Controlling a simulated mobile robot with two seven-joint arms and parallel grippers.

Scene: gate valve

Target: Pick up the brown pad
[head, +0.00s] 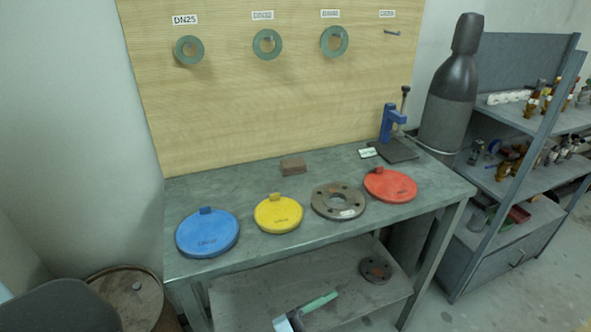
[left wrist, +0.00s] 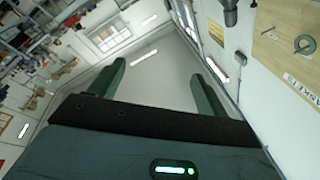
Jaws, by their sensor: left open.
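The brown pad (head: 293,166) is a small block lying on the grey workbench (head: 235,188), near the back edge by the wooden board. Nothing covers it in the head view. My left gripper (left wrist: 158,70) shows in the left wrist view with its two green fingers spread wide and nothing between them. That view looks into the room, with part of the wooden board at its right, and the brown pad is not in it. Neither gripper shows in the head view.
In front of the pad lie a blue disc (head: 207,234), a yellow disc (head: 278,214), a grey flange (head: 338,201) and a red disc (head: 390,185). A blue press (head: 389,124) stands at the back right. The bench is bare left of the pad.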

